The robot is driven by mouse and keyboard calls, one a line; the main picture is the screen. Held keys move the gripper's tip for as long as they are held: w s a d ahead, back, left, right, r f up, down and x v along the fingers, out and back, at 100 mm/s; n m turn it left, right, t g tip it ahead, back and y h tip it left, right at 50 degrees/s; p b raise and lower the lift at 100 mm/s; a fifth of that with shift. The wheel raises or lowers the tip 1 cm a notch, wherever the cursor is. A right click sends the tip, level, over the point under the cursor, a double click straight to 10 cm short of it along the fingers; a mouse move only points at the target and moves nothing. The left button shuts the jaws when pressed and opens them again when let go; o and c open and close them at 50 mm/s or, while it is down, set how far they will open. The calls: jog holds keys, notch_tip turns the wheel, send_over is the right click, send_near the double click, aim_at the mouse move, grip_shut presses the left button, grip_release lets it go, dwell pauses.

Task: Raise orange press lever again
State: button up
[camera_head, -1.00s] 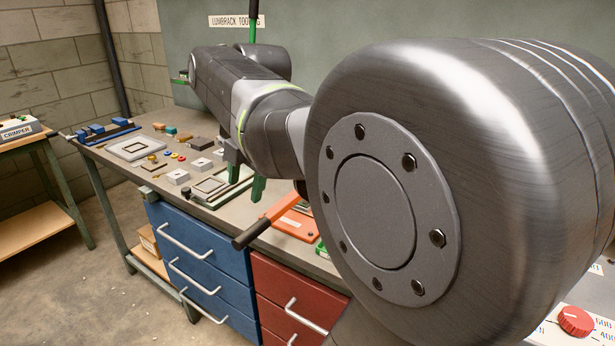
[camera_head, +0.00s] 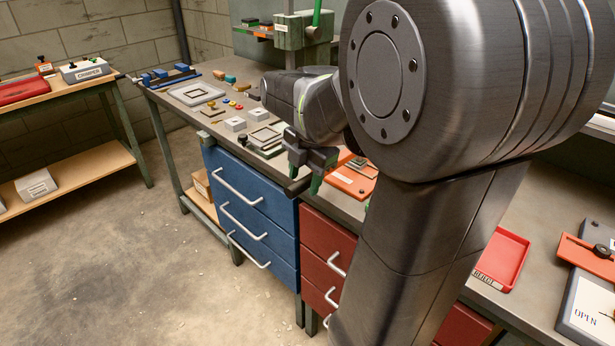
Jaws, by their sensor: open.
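My gripper (camera_head: 305,175) is over the front edge of the bench, pointing down. Its green fingers are apart, with a dark bar-like end (camera_head: 298,187) showing by them. This looks like the press lever's black handle, but I cannot tell whether the fingers touch it. The lever's orange part is hidden behind my gripper and arm. An orange plate (camera_head: 350,181) with a white label lies on the bench just right of my gripper. A grey-green press-like block (camera_head: 303,30) with a green upright stands at the back, partly hidden by my arm.
Blue drawers (camera_head: 245,205) and red drawers (camera_head: 325,250) sit under the bench. Metal parts and a framed plate (camera_head: 196,93) lie left of my gripper. The floor at left is clear.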

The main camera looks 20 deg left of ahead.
jog(key=shift+f, duration=0.3)
grip_shut()
jog(key=shift+a+r, duration=0.1)
jog(key=shift+r, duration=0.05)
